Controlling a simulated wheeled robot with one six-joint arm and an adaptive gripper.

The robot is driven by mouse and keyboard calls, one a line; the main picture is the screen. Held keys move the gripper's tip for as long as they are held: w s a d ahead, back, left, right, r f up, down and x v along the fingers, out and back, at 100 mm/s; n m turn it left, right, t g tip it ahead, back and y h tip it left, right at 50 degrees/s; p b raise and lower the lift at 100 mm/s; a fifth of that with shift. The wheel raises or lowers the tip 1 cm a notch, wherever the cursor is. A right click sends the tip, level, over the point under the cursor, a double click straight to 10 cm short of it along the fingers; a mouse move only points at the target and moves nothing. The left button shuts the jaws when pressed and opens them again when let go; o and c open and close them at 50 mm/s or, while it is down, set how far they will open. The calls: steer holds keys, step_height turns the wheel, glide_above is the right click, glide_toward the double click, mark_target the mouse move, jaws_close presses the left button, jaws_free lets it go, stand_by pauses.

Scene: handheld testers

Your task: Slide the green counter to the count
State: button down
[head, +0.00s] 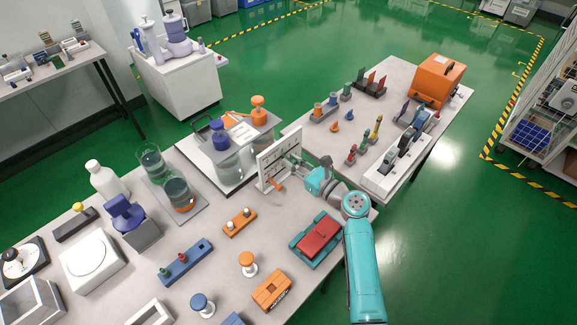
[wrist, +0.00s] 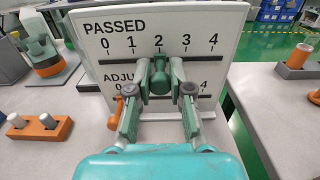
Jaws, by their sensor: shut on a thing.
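A white counting board (head: 264,165) stands upright on the near table. In the wrist view the board (wrist: 225,25) reads PASSED over a row of numbers 0 to 4, with a second, partly hidden row starting ADJU below. The green counter (wrist: 160,83) is on the upper slot, just below the 2. My gripper (wrist: 160,76) is in front of the board, with its two fingers closed around the green counter's knob. An orange counter (wrist: 118,106) is on the lower slot near its 0. My gripper (head: 298,164) also shows in the head view, reaching the board from the right.
A red and teal tray (head: 315,240) lies in front of the board, under my arm. Behind the board are glass vessels with blue and orange lids (head: 258,112). An orange block with pegs (head: 240,222) stands to the left. A second table (head: 400,75) holds several tools.

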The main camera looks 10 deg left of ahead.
steer(key=c, duration=1)
jaws_free()
steer(key=shift+c, duration=0.2)
steer(key=v, duration=1.2)
steer(key=shift+s, duration=0.15)
